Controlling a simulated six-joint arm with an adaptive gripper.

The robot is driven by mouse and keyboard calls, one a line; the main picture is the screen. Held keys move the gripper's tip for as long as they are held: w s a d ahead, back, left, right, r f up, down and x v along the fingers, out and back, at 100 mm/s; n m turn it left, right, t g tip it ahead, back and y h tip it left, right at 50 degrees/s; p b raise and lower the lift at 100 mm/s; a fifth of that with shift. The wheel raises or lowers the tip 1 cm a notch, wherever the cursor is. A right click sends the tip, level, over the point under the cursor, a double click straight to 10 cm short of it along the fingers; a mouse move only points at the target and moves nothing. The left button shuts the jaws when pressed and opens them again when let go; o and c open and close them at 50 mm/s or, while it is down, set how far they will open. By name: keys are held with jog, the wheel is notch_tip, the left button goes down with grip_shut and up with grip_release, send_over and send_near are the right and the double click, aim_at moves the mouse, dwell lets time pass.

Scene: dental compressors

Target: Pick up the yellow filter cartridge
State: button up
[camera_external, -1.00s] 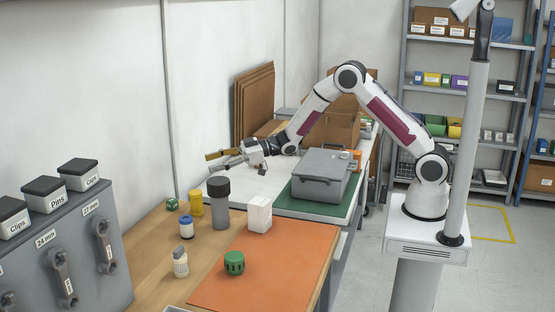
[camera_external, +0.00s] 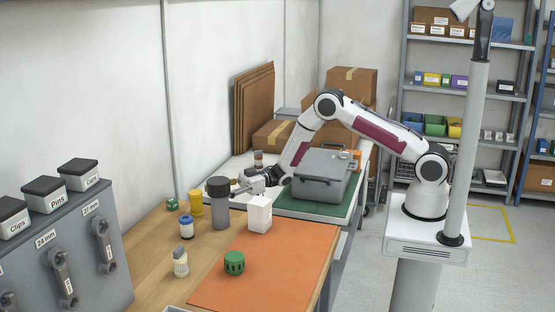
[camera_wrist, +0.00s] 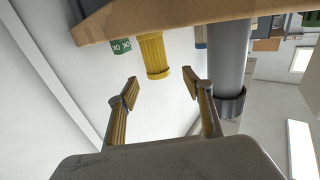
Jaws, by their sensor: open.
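The yellow filter cartridge (camera_external: 195,204) stands upright on the wooden bench, left of a dark-capped grey cylinder. In the wrist view, which is upside down, the ribbed cartridge (camera_wrist: 153,52) lies ahead of my gripper (camera_wrist: 161,86), roughly in line with the gap between its fingers. The two fingers are spread apart with nothing between them. In the external view my gripper (camera_external: 242,185) is low over the bench, just behind and to the right of the grey cylinder. The cylinder partly hides the fingertips there.
The grey cylinder (camera_external: 219,208) stands close to the right of the cartridge. A white carton (camera_external: 259,215) stands right of the cylinder. A green knob (camera_external: 234,263) sits on the orange mat (camera_external: 285,270).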

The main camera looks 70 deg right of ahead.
aim_at(196, 197)
jog(key=shift+x, duration=1.3)
jog(key=shift+w, duration=0.15)
jog(key=shift+f+x, duration=0.15)
jog(key=shift+x, duration=1.1)
jog(key=shift+f+x, duration=0.15)
jog(key=shift+x, duration=1.1)
jog(key=shift+w+d, duration=0.1)
jog(key=shift+w, duration=0.05)
jog(key=c, duration=1.2)
